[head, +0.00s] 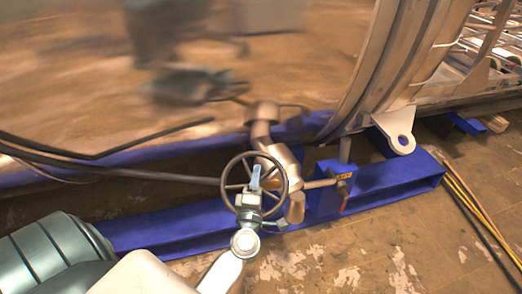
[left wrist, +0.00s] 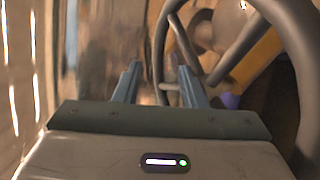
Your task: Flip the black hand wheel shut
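The black hand wheel (head: 222,184) stands near the middle of the head view, facing me, on bronze-coloured pipework. My left gripper (head: 255,180) is in front of the wheel, over its middle and lower part, and hides some of it. In the left wrist view, the two fingers of my left gripper (left wrist: 158,82) stand apart, so it is open. The wheel (left wrist: 284,22) fills the upper right there. Part of its rim shows between the fingertips. I cannot tell whether the fingers touch it. My right gripper is not in view.
A shiny metal chamber wall (head: 290,50) fills the back. A blue frame (head: 165,228) runs along the floor beneath it. A small valve with a red handle (head: 344,204) sits right of the wheel. Yellow and black cables (head: 465,195) lie at the right.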

